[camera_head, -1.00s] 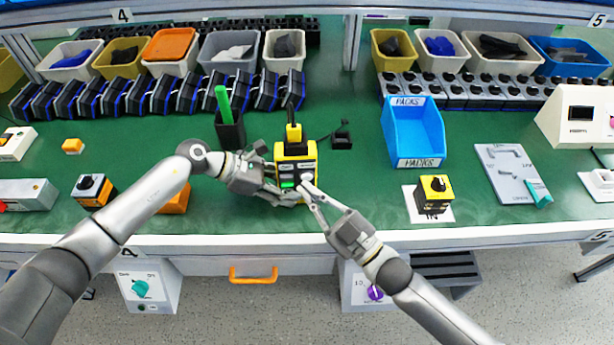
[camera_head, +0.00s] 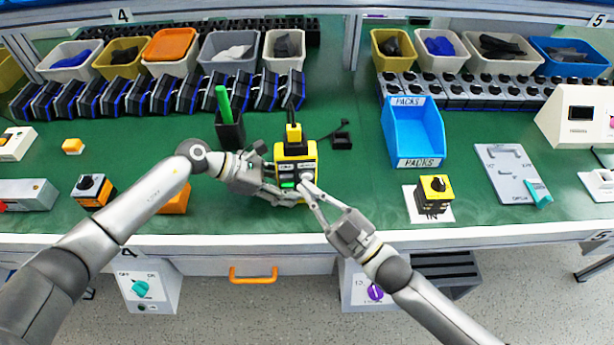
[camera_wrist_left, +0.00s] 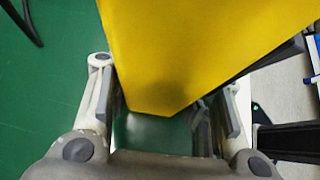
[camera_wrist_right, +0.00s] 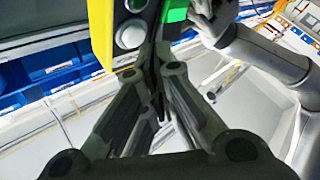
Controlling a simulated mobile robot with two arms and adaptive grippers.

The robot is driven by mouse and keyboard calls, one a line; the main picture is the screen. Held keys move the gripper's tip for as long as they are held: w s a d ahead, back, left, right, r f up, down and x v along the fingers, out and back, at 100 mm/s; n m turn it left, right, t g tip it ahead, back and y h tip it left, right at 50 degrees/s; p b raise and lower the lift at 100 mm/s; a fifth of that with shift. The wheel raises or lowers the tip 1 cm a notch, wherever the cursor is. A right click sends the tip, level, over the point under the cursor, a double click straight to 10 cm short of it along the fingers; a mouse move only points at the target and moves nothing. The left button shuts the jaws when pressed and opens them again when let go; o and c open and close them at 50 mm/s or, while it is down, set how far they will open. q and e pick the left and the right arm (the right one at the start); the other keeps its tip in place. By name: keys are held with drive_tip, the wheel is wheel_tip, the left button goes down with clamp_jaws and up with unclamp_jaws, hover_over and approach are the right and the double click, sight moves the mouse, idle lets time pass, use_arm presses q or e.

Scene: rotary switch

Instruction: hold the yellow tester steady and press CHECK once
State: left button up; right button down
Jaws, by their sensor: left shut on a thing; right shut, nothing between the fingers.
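The yellow tester (camera_head: 296,150) stands upright on the green bench in the middle of the head view, with a dark front panel and a lit green patch (camera_head: 288,185). My left gripper (camera_head: 284,196) is shut on the tester low on its left side; the tester's yellow body (camera_wrist_left: 190,50) fills the top of the left wrist view between the fingers. My right gripper (camera_head: 306,184) is shut and empty, its tips at the lower right of the panel. In the right wrist view a round pale button (camera_wrist_right: 131,34) is beside the fingertips (camera_wrist_right: 155,70); contact cannot be told. Labels are unreadable.
A black cup with a green pen (camera_head: 229,125) stands left of the tester. A blue PACKS bin (camera_head: 418,162) and a yellow-black box (camera_head: 434,190) on a white card are to the right. The bench between tester and bin is mostly clear.

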use_arm(q)
drive_tip(key=shift+f, duration=0.15)
use_arm(e)
drive_tip(key=shift+w, duration=0.3)
use_arm(q)
drive_tip(key=shift+s, duration=0.1)
use_arm(e)
drive_tip(key=shift+w, duration=0.4)
idle(0.3)
drive_tip(key=shift+s, duration=0.85)
drive_tip(key=s, duration=0.5)
drive_tip(key=shift+d+r, duration=0.1)
idle(0.8)
use_arm(q)
drive_tip(key=o, duration=1.1)
